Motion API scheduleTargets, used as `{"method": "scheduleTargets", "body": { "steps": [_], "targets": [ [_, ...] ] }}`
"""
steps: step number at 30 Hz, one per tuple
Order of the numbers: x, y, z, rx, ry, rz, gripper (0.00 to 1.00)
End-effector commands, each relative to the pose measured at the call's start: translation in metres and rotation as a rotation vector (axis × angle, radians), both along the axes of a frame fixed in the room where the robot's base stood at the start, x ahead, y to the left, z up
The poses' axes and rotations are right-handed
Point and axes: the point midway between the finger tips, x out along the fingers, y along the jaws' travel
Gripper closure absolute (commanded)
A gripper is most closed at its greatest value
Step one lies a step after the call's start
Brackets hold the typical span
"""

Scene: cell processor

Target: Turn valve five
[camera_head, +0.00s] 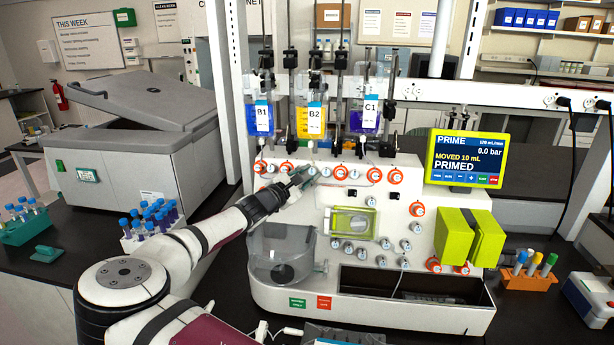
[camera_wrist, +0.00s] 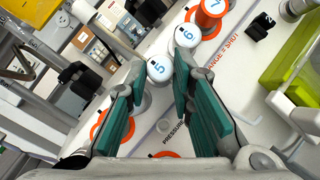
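The valve five knob (camera_wrist: 160,69), a round white cap marked 5, shows in the wrist view between the tips of my gripper (camera_wrist: 156,80). The two fingers with teal pads are apart, one on each side of the cap. The right finger is close to the cap; I cannot tell if it touches. The knob's lower part looks grey and is partly hidden. In the head view my gripper (camera_head: 304,176) is at the upper valve row, hiding part of it.
Valve six (camera_wrist: 187,36) stands close beside the right finger, with orange-based valve seven (camera_wrist: 212,8) beyond. Orange valve parts show behind the left finger. Bags hang above the white processor (camera_head: 290,215). The yellow-green screen (camera_head: 466,158) reads PRIMED.

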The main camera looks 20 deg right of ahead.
Motion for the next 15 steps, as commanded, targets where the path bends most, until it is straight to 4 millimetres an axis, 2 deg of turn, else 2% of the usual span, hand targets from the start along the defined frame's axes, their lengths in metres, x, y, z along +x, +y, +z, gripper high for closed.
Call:
{"method": "scheduleTargets", "body": {
  "steps": [15],
  "targets": [
    [0.0016, 0.0004, 0.0003, 0.069, -0.044, -0.033, 1.00]
  ]
}}
